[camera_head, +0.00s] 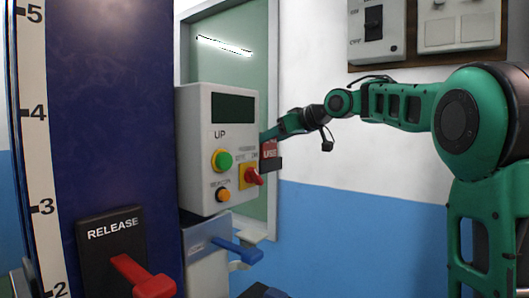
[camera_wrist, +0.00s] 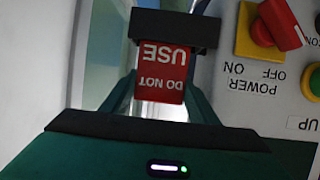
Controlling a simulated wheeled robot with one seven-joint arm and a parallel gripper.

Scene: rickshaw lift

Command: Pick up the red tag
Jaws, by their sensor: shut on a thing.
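The red tag (camera_wrist: 160,72) reads "DO NOT USE" and shows upside down in the wrist view, between the green fingers. My gripper (camera_wrist: 175,31) is shut on the tag at its dark fingertips, which cover one end of it. In the head view the tag (camera_head: 269,149) is a small red patch just right of the control box. My gripper (camera_head: 271,164) is there too, with the arm reaching in from the right. The tag looks apart from the box face.
The grey control box (camera_head: 196,146) has a green button (camera_head: 222,160), an orange button (camera_head: 223,195) and a red power knob (camera_head: 253,178) close to my gripper. A blue column with a red release lever (camera_head: 146,279) stands left. Blue-white wall lies behind.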

